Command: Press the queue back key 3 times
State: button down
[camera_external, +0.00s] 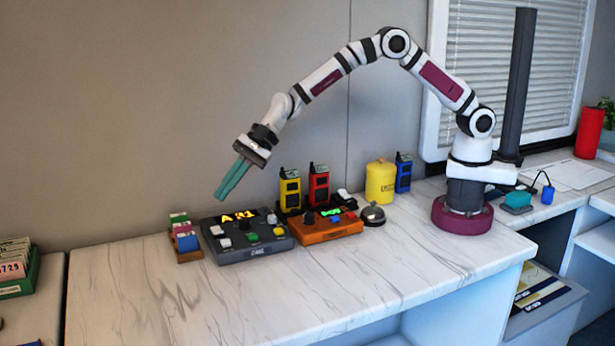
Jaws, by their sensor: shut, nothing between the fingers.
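A dark grey console (250,255) sits on the marble counter with an amber lit display (238,215). Its top carries white keys (225,243), a green key (253,237), a yellow key (271,219) and a black knob (244,225). An orange console (325,236) with a green lit display (331,212) stands just right of it. The key labels are too small to read, so I cannot tell which is the queue back key. My gripper (220,197) is shut and empty, its teal fingers pointing down-left above the back left of the grey console, apart from the keys.
A small rack with coloured blocks (185,239) stands left of the grey console. Yellow (290,192) and red (318,187) radios stand behind the consoles. A bell (373,214), yellow canister (380,183) and blue radio (403,175) are to the right. The counter front is clear.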

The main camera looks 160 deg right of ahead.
notch_tip(320, 180, down, 8)
jog(key=shift+f, duration=0.25)
dwell(2.1)
jog(key=shift+f, duration=0.4)
jog(key=shift+f, duration=0.55)
dwell(0.5)
jog(key=shift+r, duration=0.95)
jog(key=shift+r, duration=2.55)
dwell(0.3)
